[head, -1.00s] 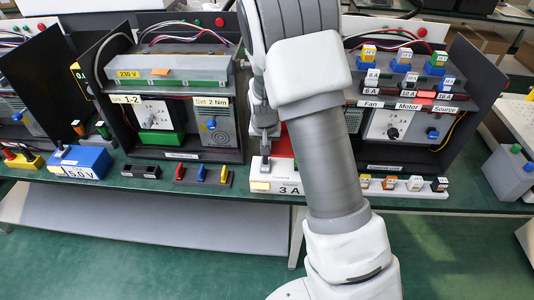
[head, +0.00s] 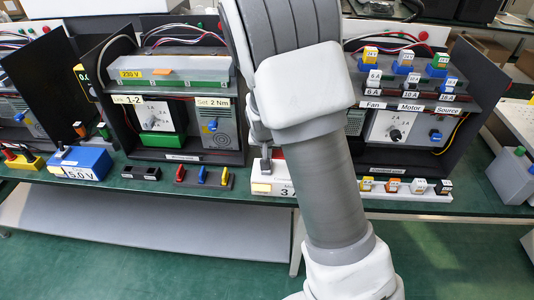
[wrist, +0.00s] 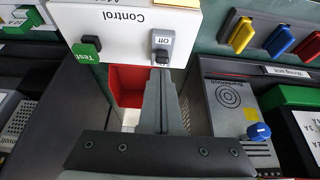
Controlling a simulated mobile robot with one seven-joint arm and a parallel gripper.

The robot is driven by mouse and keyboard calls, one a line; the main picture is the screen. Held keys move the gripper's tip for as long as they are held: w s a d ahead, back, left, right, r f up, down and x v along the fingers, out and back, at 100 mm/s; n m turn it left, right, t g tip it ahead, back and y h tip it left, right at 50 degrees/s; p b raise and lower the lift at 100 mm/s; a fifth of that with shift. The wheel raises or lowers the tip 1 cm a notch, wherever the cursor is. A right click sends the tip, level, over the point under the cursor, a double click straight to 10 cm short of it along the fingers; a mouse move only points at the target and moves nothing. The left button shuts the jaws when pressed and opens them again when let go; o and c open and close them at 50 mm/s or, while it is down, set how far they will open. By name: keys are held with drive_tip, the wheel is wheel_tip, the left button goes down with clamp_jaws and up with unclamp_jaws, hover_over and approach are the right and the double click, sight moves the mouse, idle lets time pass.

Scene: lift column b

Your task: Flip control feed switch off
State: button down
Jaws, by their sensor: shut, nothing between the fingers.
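The white control box (wrist: 125,25) fills the upper left of the wrist view, its "Control" label upside down. On it sits the grey feed switch (wrist: 163,38) with an "Off" label and a small dark lever at its lower edge. In the head view the control box (head: 262,188) is partly hidden behind my arm, which also covers most of my gripper.
A red block (wrist: 127,85) lies beside the fingers. Yellow, blue and red levers (head: 202,175) stand left of the control box. Open-fronted units stand behind, with a 230 V unit (head: 175,72) on the left and a motor panel (head: 400,128) on the right.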

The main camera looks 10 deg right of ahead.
drive_tip(key=shift+r+p, duration=0.35)
drive_tip(key=shift+r, duration=0.3)
